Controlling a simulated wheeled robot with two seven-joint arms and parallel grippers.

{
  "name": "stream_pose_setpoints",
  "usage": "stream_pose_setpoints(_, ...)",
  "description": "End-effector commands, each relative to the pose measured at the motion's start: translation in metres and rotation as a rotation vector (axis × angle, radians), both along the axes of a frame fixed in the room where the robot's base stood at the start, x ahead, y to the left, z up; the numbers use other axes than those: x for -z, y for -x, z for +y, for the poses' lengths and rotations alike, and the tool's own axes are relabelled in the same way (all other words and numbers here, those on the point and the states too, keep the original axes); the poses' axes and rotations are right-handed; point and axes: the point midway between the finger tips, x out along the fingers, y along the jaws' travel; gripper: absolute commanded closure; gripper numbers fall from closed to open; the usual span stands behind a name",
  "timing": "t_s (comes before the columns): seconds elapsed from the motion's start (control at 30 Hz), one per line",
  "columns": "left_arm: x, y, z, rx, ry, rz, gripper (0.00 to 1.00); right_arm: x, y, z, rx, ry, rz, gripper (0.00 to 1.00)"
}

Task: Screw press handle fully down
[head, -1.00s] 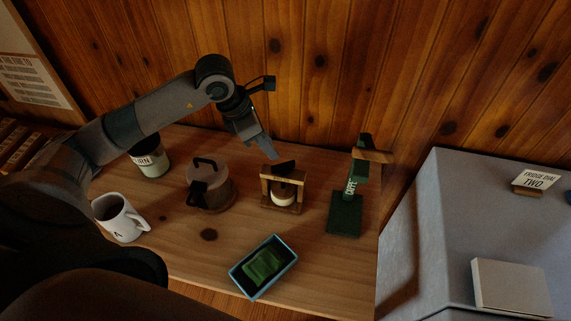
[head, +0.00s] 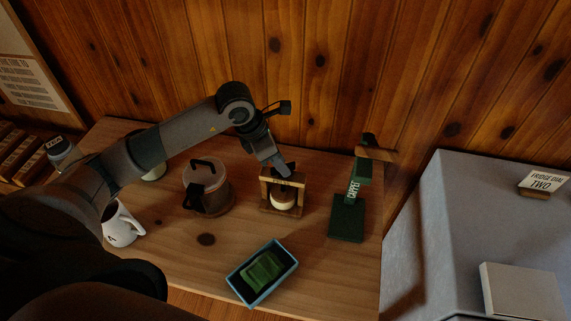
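The small wooden screw press (head: 265,194) stands on the wooden counter in the head view, with a pale round block (head: 283,199) inside its frame. My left gripper (head: 283,168) reaches down from the upper left and its fingertips are at the top of the press, where the dark handle sits. The fingers and the dark handle overlap in the picture, so I cannot tell whether they touch or whether the fingers are open or shut. The handle is mostly hidden. My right gripper is out of view.
A green capper (head: 347,217) stands close right of the press. A lidded pot (head: 207,190) stands left of it, under my forearm, with a white mug (head: 124,226) farther left. A blue tray (head: 238,289) with green contents lies in front. A grey fridge (head: 423,225) stands right.

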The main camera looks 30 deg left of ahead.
Motion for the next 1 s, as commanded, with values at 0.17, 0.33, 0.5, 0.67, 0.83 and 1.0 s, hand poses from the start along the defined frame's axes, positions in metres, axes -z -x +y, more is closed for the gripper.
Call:
stream_pose_setpoints(0.17, 0.0, 0.0, 0.0, 0.0, 0.0, 0.0, 0.74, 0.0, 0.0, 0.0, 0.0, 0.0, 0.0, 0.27)
stream_pose_setpoints(0.33, 0.0, 0.0, 0.0, 0.0, 0.0, 0.0, 1.0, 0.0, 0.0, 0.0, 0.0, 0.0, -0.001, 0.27)
stream_pose_setpoints(0.5, 0.0, 0.0, 0.0, 0.003, 0.0, 0.0, 1.0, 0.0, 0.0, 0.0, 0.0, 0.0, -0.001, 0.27)
stream_pose_setpoints(0.67, 0.001, -0.001, 0.0, 0.028, -0.001, -0.002, 1.0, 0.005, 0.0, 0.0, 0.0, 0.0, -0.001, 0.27)
stream_pose_setpoints(0.83, 0.001, -0.001, 0.001, 0.084, -0.001, -0.002, 1.0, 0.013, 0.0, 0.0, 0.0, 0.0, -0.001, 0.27)
stream_pose_setpoints(1.0, 0.001, -0.002, 0.001, 0.143, -0.001, -0.002, 1.0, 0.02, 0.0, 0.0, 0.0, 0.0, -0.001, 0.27)
